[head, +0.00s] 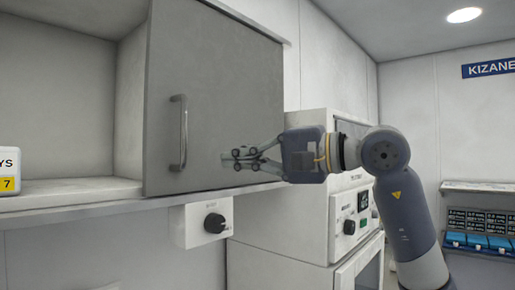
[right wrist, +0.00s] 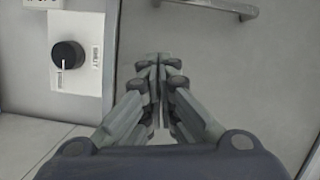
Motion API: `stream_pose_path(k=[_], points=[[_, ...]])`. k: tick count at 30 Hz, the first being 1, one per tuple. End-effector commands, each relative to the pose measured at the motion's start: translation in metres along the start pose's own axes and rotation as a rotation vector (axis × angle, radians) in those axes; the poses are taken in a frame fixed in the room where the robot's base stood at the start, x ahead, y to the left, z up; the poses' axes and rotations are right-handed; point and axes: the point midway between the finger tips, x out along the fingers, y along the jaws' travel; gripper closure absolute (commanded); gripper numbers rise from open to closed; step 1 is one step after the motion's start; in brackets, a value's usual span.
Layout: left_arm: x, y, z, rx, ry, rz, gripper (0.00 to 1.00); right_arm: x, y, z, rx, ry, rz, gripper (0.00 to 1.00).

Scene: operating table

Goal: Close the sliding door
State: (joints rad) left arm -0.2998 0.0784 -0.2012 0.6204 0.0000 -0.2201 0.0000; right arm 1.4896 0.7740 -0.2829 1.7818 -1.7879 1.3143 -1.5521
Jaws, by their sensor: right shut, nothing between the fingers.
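The grey sliding door (head: 225,85) covers the right part of a white wall cabinet in the head view. The cabinet's left part stands open. A vertical bar handle (head: 180,132) is on the door's left half; its end also shows at the top of the right wrist view (right wrist: 205,7). My right gripper (head: 228,158) is shut and empty, in front of the door's lower part, right of the handle. In the right wrist view its closed fingers (right wrist: 155,62) point at the grey door surface (right wrist: 235,65). I cannot tell whether they touch it. My left gripper is not in view.
A white box with a yellow label (head: 9,171) stands on the open shelf (head: 75,190). A control box with a black knob (head: 214,223) sits below the door. White equipment (head: 285,220) stands at the right, behind my right arm.

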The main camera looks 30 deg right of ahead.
Motion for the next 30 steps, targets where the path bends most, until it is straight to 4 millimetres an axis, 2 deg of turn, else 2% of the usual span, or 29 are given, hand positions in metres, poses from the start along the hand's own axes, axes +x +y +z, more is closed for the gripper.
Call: stream_pose_path(k=[3,6,10,15,30], points=[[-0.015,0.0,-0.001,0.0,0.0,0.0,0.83,0.027,-0.004,0.0,0.004,-0.005,0.001,1.0],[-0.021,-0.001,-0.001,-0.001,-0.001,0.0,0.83,0.042,-0.003,0.006,0.0,-0.004,0.0,1.0],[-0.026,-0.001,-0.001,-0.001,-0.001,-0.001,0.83,0.045,-0.003,0.025,-0.001,-0.004,-0.002,1.0],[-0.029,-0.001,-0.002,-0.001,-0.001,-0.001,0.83,0.047,-0.001,0.037,0.002,-0.002,-0.001,1.0],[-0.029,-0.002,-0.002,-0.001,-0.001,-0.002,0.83,0.048,0.0,0.039,0.002,-0.001,-0.001,1.0]])
